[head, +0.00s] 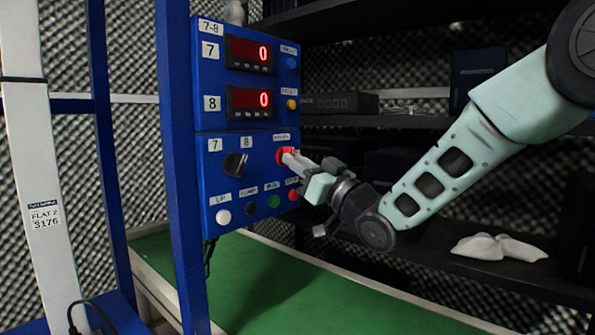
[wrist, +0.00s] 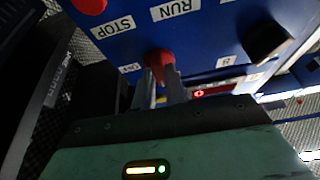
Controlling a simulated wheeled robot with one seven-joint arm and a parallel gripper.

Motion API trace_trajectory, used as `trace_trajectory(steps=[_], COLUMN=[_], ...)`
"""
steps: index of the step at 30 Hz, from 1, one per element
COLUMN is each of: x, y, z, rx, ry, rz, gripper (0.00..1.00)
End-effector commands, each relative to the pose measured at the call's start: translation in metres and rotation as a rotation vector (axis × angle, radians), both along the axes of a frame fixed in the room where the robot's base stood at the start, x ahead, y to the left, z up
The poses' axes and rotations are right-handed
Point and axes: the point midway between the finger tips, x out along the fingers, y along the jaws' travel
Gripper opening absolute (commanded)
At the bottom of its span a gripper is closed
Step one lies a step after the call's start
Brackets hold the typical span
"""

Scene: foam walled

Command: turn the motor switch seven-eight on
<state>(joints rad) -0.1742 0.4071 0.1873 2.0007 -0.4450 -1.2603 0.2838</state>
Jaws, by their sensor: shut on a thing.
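The blue control panel (head: 218,140) carries the label 7-8 at its top. A red switch (head: 280,156) sits at the right of its lower box, under a small label I cannot read. My gripper (head: 290,158) reaches in from the right and is shut on this red switch. In the wrist view the two fingers (wrist: 163,88) close around the red switch (wrist: 159,60), which they partly hide. I cannot tell which way the switch is turned.
A black knob (head: 236,164) marked 7 and 8 is left of the switch. White, black, green and red buttons (head: 293,195) line up below. Two displays (head: 249,102) read 0. A green belt (head: 300,290) lies below; dark shelves (head: 480,265) stand behind.

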Motion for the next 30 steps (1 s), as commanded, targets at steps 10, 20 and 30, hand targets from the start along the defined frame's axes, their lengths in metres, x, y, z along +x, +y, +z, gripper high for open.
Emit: trace_trajectory(steps=[10, 20, 30], x=[0.0003, 0.0003, 0.0002], y=[-0.0002, -0.0002, -0.0005], z=[-0.0017, -0.0015, -0.0006], rx=[-0.04, -0.041, -0.038], ry=[-0.034, -0.034, -0.036], rz=[0.001, 0.001, 0.0], gripper=[0.0, 0.15, 0.35])
